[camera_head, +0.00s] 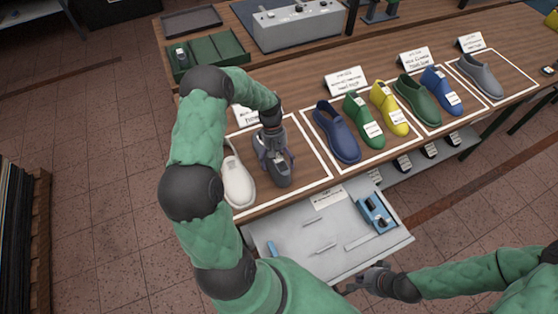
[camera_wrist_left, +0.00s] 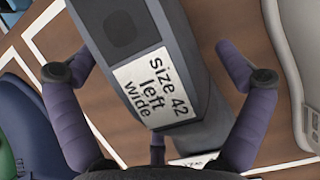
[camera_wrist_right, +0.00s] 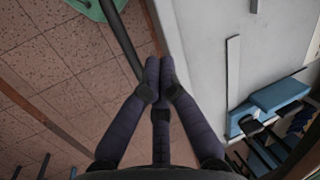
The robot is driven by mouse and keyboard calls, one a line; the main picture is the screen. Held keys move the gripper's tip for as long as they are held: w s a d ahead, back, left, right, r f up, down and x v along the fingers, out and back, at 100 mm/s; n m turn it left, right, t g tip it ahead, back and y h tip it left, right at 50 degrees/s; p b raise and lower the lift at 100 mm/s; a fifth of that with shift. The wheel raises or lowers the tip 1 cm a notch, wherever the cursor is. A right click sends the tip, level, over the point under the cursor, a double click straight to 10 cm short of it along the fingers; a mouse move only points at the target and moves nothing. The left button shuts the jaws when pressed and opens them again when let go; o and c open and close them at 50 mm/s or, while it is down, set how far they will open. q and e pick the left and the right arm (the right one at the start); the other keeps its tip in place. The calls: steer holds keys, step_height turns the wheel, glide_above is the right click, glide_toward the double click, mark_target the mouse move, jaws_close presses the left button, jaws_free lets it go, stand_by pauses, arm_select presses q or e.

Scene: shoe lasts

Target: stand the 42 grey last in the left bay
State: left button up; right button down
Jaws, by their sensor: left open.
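In the left wrist view the grey last (camera_wrist_left: 185,60) bears a label reading "Size 42 left wide". My left gripper (camera_head: 274,156) is over it from above, with its open fingers (camera_wrist_left: 160,75) on either side of the last and visible gaps between. Contact at the hidden parts cannot be told. My right gripper (camera_head: 372,279) is low at the front near the drawer, its fingertips together and empty in the right wrist view (camera_wrist_right: 160,65).
An open drawer (camera_head: 300,250) juts out in front. Green trays (camera_head: 208,54) lie behind.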

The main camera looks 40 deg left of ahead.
arm_select(q)
steer(key=v, duration=1.2)
steer(key=shift+w, duration=0.1)
